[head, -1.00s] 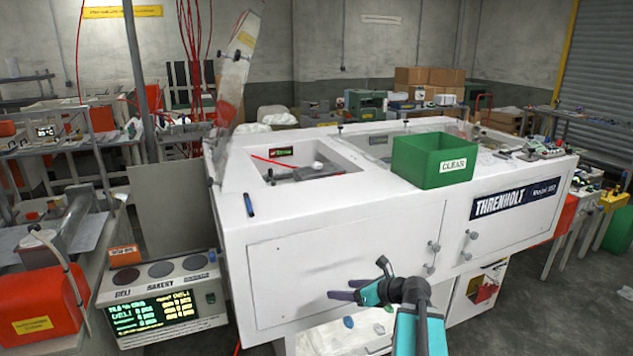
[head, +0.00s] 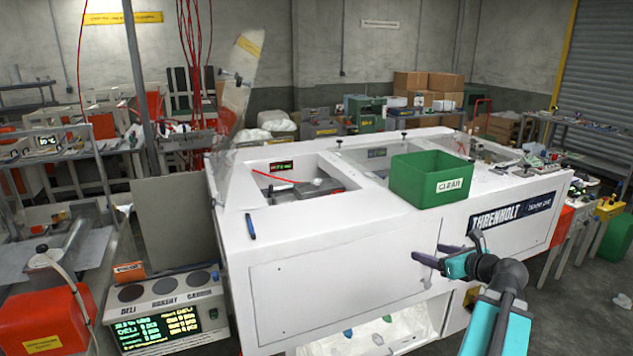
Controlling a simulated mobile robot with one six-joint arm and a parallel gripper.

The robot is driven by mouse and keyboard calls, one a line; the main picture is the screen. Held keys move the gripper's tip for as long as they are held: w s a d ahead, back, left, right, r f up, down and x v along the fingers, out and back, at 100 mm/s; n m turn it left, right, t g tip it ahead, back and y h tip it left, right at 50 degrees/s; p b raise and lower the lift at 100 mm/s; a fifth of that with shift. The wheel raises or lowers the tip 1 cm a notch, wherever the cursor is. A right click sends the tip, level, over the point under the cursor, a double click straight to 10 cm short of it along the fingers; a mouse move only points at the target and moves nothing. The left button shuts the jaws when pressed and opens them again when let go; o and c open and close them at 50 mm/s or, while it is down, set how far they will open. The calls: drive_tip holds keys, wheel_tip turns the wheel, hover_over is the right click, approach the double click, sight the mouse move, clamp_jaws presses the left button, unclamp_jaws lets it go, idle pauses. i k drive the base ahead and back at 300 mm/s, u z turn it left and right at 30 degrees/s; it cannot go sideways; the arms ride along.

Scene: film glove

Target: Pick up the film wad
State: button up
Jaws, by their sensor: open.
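A small pale lump (head: 317,182) lies in the left opening of the white machine, beside a thin red strip (head: 283,178). It may be the film wad, but it is too small to tell. My gripper (head: 427,251) is in front of the machine's front panel, to the right of and nearer than that opening. It is open, its dark fingers point left, and nothing shows between them.
The white machine (head: 330,270) fills the middle. A green bin (head: 425,190) marked CLEAR stands on its top. A dark blue pen-like item (head: 250,227) lies near the left front edge. A scale (head: 165,312) stands at lower left.

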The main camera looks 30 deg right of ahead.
sight(315, 182)
drive_tip(key=i, duration=2)
